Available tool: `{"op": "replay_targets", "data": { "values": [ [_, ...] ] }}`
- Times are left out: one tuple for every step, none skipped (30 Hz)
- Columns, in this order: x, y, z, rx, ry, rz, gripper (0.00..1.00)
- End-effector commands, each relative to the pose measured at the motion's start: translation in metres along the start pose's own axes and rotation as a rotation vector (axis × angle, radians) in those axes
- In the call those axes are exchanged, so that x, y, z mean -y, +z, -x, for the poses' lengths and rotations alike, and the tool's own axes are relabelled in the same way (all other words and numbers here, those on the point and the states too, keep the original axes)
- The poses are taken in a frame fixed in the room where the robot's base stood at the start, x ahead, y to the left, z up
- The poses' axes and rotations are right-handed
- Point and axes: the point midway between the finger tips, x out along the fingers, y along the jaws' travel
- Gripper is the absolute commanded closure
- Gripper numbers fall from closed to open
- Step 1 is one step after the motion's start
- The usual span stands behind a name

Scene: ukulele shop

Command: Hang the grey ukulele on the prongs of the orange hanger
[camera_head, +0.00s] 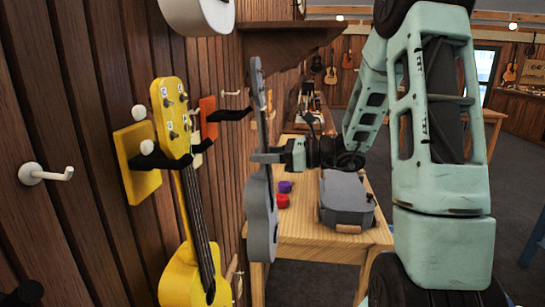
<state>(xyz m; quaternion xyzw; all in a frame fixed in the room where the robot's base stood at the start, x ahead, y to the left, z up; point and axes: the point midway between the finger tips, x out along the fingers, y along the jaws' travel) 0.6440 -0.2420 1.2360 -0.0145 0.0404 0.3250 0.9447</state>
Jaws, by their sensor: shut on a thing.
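The grey ukulele (262,215) hangs upright in the middle of the view, head up and body down. My gripper (268,157) is shut on its neck, just above the body, reaching in from the right. The orange hanger (208,118) is on the wooden wall to the left, and its black prongs (234,114) point out toward the ukulele's upper neck. The prong tips come close to the neck in the picture, below the head. I cannot tell whether the neck is between the prongs or touching them.
A yellow ukulele (190,260) hangs on a yellow hanger (135,165) in the left foreground. White pegs (45,173) stick out of the wall. A wooden table (310,228) behind holds a grey case (346,198) and small red (282,201) and purple (285,187) items. A wooden shelf (285,40) juts out above.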

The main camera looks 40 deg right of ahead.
Motion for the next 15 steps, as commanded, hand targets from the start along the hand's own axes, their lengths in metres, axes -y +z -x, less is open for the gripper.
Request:
{"op": "replay_targets", "data": {
  "values": [
    [0.0003, 0.0007, 0.0010, 0.001, -0.001, 0.001, 1.00],
    [0.0003, 0.0007, 0.0011, 0.001, -0.001, 0.001, 1.00],
    [0.0003, 0.0007, 0.0012, 0.001, -0.001, 0.001, 1.00],
    [0.0003, 0.0007, 0.0012, 0.001, -0.001, 0.001, 1.00],
    [0.0003, 0.0007, 0.0012, 0.001, -0.001, 0.001, 1.00],
    [0.0002, 0.0007, 0.0012, 0.001, -0.001, 0.001, 1.00],
    [0.0002, 0.0007, 0.0012, 0.001, 0.000, 0.001, 1.00],
    [0.0001, 0.0007, 0.0011, 0.001, 0.000, 0.000, 1.00],
    [0.0001, 0.0007, 0.0009, 0.001, 0.000, 0.000, 1.00],
    [0.0000, 0.0008, 0.0006, 0.001, 0.000, 0.000, 1.00],
    [0.0000, 0.0008, 0.0003, 0.001, 0.000, 0.000, 1.00],
    [-0.0001, 0.0009, -0.0004, 0.001, 0.000, 0.000, 1.00],
    [-0.0002, 0.0010, -0.0009, 0.001, 0.001, 0.000, 1.00],
    [-0.0003, 0.0010, -0.0016, 0.001, 0.001, 0.000, 1.00],
    [-0.0004, 0.0012, -0.0025, 0.001, 0.001, 0.001, 1.00]
  ]
}}
